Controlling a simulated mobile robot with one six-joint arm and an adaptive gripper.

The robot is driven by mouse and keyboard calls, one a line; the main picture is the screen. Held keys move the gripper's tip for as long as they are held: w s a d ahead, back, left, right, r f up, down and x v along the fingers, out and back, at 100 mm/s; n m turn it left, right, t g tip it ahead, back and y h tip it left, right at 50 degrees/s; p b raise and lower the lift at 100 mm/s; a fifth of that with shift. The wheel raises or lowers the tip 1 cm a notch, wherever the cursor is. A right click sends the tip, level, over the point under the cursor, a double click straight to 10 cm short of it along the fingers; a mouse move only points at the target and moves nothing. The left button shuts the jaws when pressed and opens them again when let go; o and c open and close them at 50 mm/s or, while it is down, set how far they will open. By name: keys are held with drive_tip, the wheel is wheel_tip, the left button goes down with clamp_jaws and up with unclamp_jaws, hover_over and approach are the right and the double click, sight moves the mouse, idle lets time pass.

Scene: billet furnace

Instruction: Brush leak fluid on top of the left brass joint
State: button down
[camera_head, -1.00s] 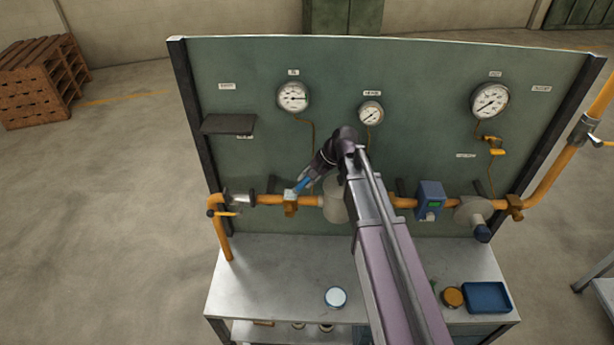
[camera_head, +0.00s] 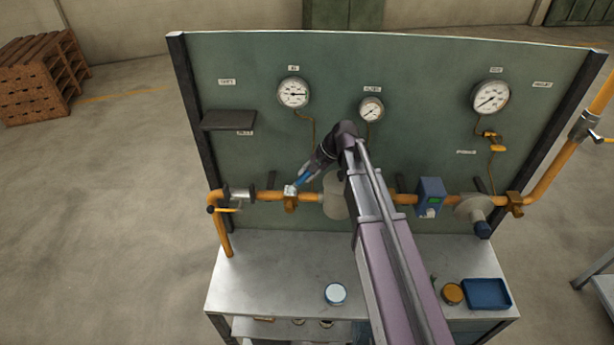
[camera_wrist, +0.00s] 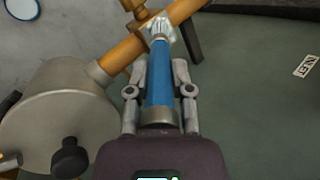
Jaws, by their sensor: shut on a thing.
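My gripper (camera_wrist: 160,98) is shut on the blue handle of a brush (camera_wrist: 160,75), which also shows in the head view (camera_head: 302,180). The brush's pale head lies over a brass joint (camera_head: 290,203) on the orange pipe, left of the grey filter-like body. In the wrist view white stuff covers the top of this joint (camera_wrist: 139,14) around the bristles, and they look to be touching. I cannot tell whether the white is fluid, bristles or both. My arm hides part of the pipe's middle.
A grey cylindrical body (camera_head: 335,197) hangs from the pipe close to my gripper. A blue box (camera_head: 430,196) sits right of my arm. A round pot with a pale top (camera_head: 335,294) and a blue tray (camera_head: 487,294) stand on the bench (camera_head: 265,270).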

drive_tip(key=shift+w, duration=1.45)
wheel_tip(320, 180, up, 6)
drive_tip(key=p, duration=0.6)
